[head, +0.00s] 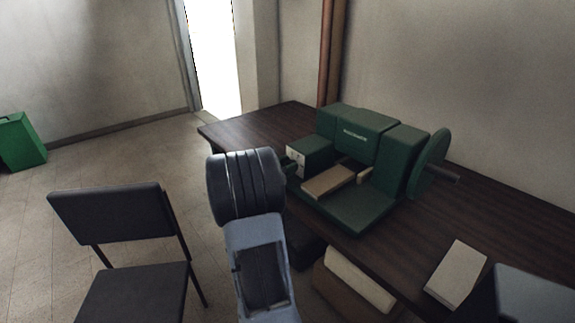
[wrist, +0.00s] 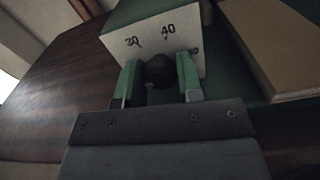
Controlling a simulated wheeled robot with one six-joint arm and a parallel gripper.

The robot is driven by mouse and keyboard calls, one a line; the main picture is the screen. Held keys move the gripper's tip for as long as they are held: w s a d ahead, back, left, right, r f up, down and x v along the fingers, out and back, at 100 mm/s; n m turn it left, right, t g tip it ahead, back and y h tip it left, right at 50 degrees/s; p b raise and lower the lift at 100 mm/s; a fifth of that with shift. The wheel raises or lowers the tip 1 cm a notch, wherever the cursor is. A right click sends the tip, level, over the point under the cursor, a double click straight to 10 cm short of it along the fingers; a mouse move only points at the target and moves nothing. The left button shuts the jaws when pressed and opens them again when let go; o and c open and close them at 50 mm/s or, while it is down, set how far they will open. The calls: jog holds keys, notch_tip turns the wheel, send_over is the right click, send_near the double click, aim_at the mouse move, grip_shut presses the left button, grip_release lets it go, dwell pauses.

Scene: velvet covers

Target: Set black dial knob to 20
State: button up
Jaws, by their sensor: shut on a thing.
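The black dial knob (wrist: 160,72) sits at the lower edge of a white dial plate (wrist: 150,38) in the wrist view. In the head view the white plate (head: 295,157) shows on the left end of the green machine (head: 355,130); my arm stands in front and the knob cannot be made out.
The machine stands on a dark wooden table (head: 490,205). A tan block (head: 328,181) lies on the machine's front. A pale book-like block (head: 456,272) lies on the table at right. A dark chair (head: 112,213) stands at left, and a green box (head: 20,142) sits farther left.

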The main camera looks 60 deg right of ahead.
jog(key=shift+f, duration=0.1)
jog(key=o, duration=0.9)
jog(key=v, duration=1.4)
